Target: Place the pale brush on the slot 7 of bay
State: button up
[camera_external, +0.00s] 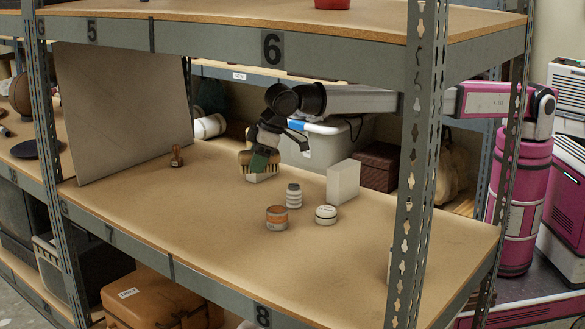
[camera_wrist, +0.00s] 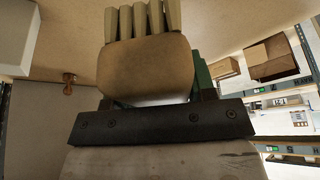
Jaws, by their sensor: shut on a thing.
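My gripper (camera_external: 262,150) is shut on the pale brush (camera_external: 246,158) and holds it over the shelf board, towards the back. In the wrist view the brush (camera_wrist: 145,68) shows a tan body with pale bristle tufts pointing to the top of the picture. A dark bar and a green part beside it partly cover the body. The label 7 (camera_external: 108,233) is on the shelf's front edge, left of the label 8 (camera_external: 263,315). Bare board lies behind the 7.
A wooden stamp (camera_external: 177,156) stands near the grey upright panel (camera_external: 125,110). A white-grey bottle (camera_external: 293,196), an orange jar (camera_external: 277,218), a white jar (camera_external: 326,215) and a white block (camera_external: 343,182) stand to the right. A shelf post and the upper shelf frame the opening.

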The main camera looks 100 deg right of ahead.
send_over(224, 196)
jog(key=s, duration=0.1)
notch_tip(224, 196, down, 7)
jog(key=shift+s, duration=0.1)
jog(key=shift+f, duration=2)
jog(key=shift+f, duration=0.1)
jog(key=o, duration=0.9)
jog(key=shift+o, duration=0.2)
jog(key=v, duration=1.2)
